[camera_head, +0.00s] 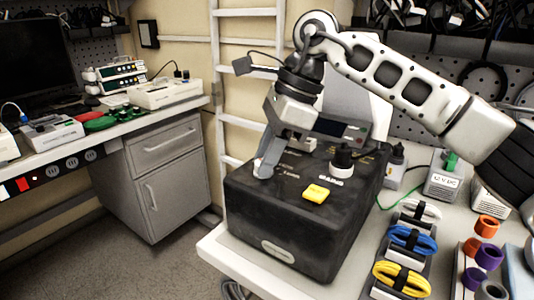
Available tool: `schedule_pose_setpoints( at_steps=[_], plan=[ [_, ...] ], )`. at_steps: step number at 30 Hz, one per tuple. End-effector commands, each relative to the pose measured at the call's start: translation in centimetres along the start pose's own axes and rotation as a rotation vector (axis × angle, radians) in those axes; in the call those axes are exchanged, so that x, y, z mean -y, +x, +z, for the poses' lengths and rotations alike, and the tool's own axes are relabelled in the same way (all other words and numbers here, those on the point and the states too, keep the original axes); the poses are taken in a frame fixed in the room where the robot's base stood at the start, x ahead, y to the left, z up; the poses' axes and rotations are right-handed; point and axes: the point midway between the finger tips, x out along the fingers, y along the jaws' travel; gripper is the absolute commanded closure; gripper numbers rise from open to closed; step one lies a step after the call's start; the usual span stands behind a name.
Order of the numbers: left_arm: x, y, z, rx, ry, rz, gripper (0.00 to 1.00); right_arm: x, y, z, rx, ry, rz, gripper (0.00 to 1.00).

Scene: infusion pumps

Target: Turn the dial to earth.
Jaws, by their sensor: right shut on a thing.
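A black tester box (285,230) stands on the right-hand bench near its left corner. Its top carries a yellow button (316,193) and a black knob (342,158) with a pale base. My right gripper (265,166) comes down from above onto the left part of the box top. It is shut on the dial there, which is mostly hidden by the fingers. The dial's pointer and the small markings around it are too small to read. My left gripper is not in view.
Coiled white, blue and yellow cables (408,238) lie right of the box, with orange and purple rings (487,256) beyond. A left bench holds more devices (165,92). Floor between is clear.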

Motion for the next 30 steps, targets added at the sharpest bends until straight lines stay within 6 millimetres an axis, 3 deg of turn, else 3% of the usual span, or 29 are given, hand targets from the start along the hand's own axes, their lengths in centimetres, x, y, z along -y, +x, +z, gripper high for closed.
schedule_pose_setpoints(
  at_steps=[8, 30],
  plan=[
    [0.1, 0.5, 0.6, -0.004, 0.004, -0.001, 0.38, -0.1, 0.1, -0.1, 0.0, 0.113, -0.05, 0.93],
    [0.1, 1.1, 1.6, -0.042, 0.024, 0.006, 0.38, -0.4, 0.1, 0.1, 0.002, 0.624, -0.262, 0.94]
  ],
)
